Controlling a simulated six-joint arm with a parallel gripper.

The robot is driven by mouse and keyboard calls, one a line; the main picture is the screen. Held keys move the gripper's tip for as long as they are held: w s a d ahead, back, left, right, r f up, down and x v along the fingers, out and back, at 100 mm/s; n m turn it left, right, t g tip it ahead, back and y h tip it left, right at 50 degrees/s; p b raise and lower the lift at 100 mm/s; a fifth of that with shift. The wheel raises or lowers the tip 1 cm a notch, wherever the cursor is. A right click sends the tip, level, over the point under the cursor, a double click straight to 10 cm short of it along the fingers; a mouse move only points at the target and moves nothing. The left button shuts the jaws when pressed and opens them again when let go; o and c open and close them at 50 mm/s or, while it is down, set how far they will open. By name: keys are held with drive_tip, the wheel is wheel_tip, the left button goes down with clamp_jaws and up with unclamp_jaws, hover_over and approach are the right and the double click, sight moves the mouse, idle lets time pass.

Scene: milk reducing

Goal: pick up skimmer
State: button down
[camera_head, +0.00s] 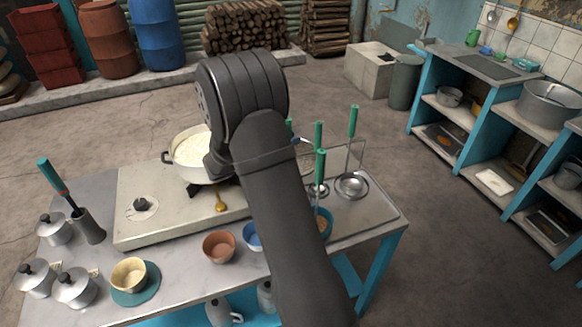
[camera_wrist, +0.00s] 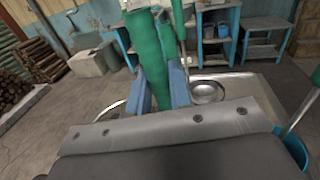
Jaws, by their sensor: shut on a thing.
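My gripper (camera_wrist: 160,92) shows in the wrist view with its blue-grey fingers shut on an upright green handle (camera_wrist: 148,45), which I take to be the skimmer's. The skimmer's lower end is hidden there by the gripper body.
A ladle (camera_head: 352,185) and another green-handled tool (camera_head: 320,166) stand close on the right of the arm. A white pot (camera_head: 190,150) of milk sits on the stove (camera_head: 160,225). Bowls (camera_head: 219,246) and lidded metal pots (camera_head: 75,288) line the front.

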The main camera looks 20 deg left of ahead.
wheel_tip(320, 180, up, 18)
idle(0.6)
idle(0.5)
